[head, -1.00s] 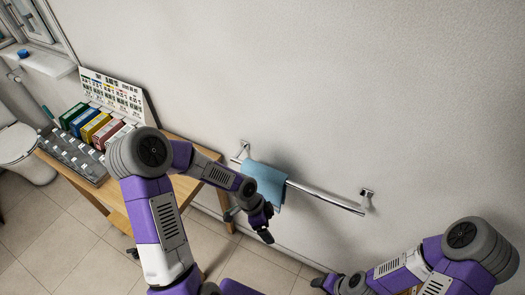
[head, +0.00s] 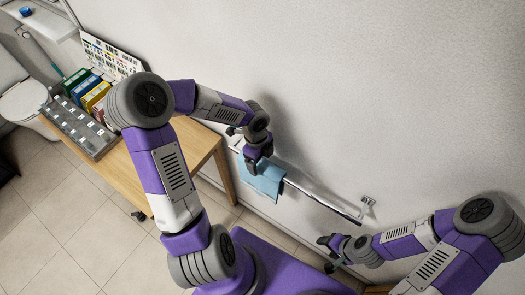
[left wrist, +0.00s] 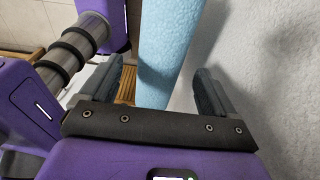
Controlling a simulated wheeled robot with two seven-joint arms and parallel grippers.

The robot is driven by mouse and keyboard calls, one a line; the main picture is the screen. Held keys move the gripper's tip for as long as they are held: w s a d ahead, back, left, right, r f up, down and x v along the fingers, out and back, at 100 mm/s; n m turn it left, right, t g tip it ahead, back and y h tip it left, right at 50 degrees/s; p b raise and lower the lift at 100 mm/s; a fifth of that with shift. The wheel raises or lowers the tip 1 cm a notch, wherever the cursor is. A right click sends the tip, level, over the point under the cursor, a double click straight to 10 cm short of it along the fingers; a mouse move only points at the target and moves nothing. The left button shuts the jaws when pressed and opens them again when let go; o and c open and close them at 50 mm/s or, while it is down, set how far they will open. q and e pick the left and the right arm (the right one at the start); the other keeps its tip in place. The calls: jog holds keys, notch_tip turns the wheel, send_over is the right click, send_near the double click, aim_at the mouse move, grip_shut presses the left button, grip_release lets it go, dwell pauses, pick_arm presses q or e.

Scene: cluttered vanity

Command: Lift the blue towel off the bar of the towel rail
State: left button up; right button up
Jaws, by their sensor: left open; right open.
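The blue towel (head: 264,182) hangs folded over the left part of the chrome bar (head: 318,194) of the towel rail. My left gripper (head: 252,164) is at the towel's upper left in the head view and covers part of it. In the left wrist view the open fingers (left wrist: 160,75) stand on either side of the towel (left wrist: 165,40), with gaps visible at both sides. My right gripper (head: 328,253) is open and empty, below the bar's right end and apart from the towel.
The wall (head: 400,90) lies close behind the rail, and the right bracket (head: 367,205) sticks out from it. A wooden table (head: 190,165) with boxes and a grey tray stands left of the rail, near my left arm.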

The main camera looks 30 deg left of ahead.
pick_arm(q)
jog(key=f, duration=0.3)
jog(key=f+b, duration=0.1)
jog(key=shift+d+f, duration=0.3)
jog(key=shift+f, duration=0.1)
jog(key=c, duration=1.2)
jog(key=shift+r+p, duration=5.55)
jog(key=shift+r, duration=6.2)
